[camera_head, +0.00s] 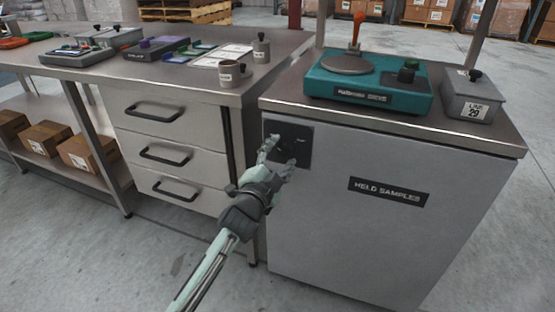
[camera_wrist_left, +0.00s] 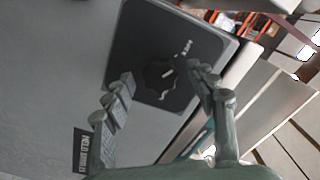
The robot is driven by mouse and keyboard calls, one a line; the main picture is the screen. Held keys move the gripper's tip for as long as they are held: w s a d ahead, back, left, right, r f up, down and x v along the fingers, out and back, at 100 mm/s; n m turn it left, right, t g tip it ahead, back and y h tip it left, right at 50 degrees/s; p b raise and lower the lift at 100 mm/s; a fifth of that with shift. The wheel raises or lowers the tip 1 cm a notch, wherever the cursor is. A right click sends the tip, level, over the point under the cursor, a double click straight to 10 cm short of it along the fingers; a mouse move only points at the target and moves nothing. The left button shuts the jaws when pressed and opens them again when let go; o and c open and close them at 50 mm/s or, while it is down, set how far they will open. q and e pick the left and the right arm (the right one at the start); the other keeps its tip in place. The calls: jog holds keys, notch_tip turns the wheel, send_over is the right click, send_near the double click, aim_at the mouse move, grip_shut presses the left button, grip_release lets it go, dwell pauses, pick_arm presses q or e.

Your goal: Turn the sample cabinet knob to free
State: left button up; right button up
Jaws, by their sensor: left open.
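The sample cabinet (camera_head: 390,220) is grey and carries a "HELD SAMPLES" label. On the upper left of its front is a dark square plate (camera_head: 303,131) with a dark knob, partly hidden by my left gripper in the head view. In the left wrist view the knob (camera_wrist_left: 160,77) is round and lobed with a pale mark, on the dark plate (camera_wrist_left: 130,45). My left gripper (camera_head: 279,155) is in front of the plate. Its fingers are spread on either side of the knob in the wrist view, and nothing is held. I cannot tell whether they touch the knob. My right gripper is not in view.
On the cabinet top stand a teal weigher (camera_head: 368,85) with an orange-handled tool and a grey "LINE 29" box (camera_head: 472,95). A bench with drawers (camera_head: 168,145) stands close on the left, with mugs and trays on top. The floor in front is clear.

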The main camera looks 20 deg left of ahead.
pick_arm(q)
jog(key=s, duration=1.2)
jog(key=shift+a, duration=0.2)
jog(key=shift+w, duration=0.1)
jog(key=s+a+f+n+g+y, duration=0.1)
jog(key=s+a+f+n+g, duration=0.15)
jog(key=f, duration=0.75)
jog(key=s+a+f+n+g+y, duration=0.1)
jog(key=s+a+f+n+g, duration=0.2)
jog(key=f, duration=0.6)
jog(key=s+a+f+n+g, duration=0.1)
jog(key=s+f+n+g, duration=0.3)
jog(key=s+f+g, duration=0.5)
jog(key=s+f, duration=0.6)
jog(key=s, duration=0.3)
jog(key=shift+f, duration=0.35)
jog(key=shift+g, duration=0.25)
jog(key=shift+c, duration=0.6)
